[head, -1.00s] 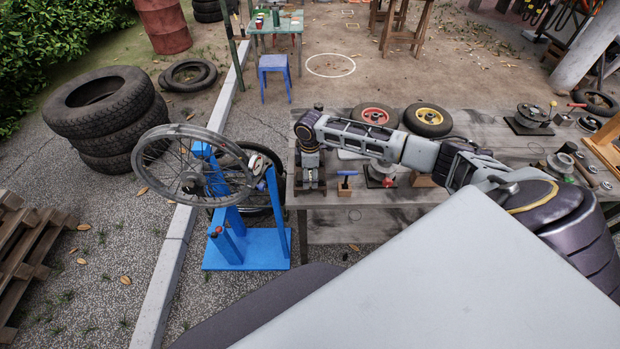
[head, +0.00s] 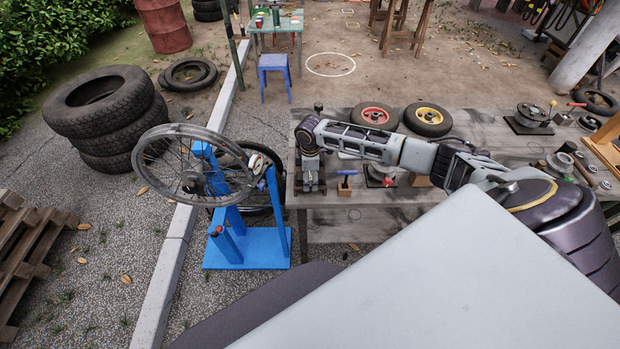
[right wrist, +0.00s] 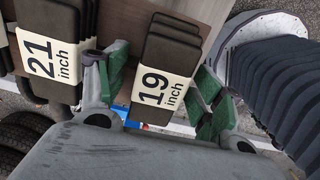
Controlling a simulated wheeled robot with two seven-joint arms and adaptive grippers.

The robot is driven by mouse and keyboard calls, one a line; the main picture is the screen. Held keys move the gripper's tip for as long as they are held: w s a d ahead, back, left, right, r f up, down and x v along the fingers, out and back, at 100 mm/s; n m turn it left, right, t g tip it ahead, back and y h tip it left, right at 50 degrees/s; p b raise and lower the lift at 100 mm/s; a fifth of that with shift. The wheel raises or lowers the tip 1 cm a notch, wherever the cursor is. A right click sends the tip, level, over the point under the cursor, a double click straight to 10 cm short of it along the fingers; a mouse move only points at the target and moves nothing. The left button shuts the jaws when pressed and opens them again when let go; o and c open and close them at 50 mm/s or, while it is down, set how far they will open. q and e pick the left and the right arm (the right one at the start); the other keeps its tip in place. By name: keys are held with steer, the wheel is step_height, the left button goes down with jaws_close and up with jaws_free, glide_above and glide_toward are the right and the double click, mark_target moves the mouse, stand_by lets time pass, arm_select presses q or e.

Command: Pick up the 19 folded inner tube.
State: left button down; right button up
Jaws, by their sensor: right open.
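The 19 folded inner tube (right wrist: 166,66) is a dark, flat bundle with a cream band reading "19 inch", in the middle of the right wrist view. My right gripper (right wrist: 158,94) is open, with one green-padded finger on each side of the bundle. I cannot tell whether the pads touch it. In the head view my right gripper (head: 309,178) is at the left end of the workbench, and I cannot make out the tube there. My left gripper is not in view.
A folded tube marked "21 inch" (right wrist: 45,52) lies close to the left finger. The grey workbench (head: 400,198) also holds a red-hubbed wheel (head: 374,115), a yellow-hubbed wheel (head: 428,119) and tools. A blue wheel stand (head: 247,248) is just left of it.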

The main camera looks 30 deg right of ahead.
steer(key=shift+f, duration=0.2)
stand_by(0.6)
steer(key=shift+s, duration=0.1)
steer(key=c, duration=1.3)
steer(key=shift+c, duration=0.2)
steer(key=shift+r, duration=0.2)
step_height(320, 180, up, 10)
steer(key=shift+r+b, duration=0.1)
steer(key=shift+b, duration=0.35)
steer(key=shift+w+r, duration=0.1)
steer(key=shift+w, duration=0.1)
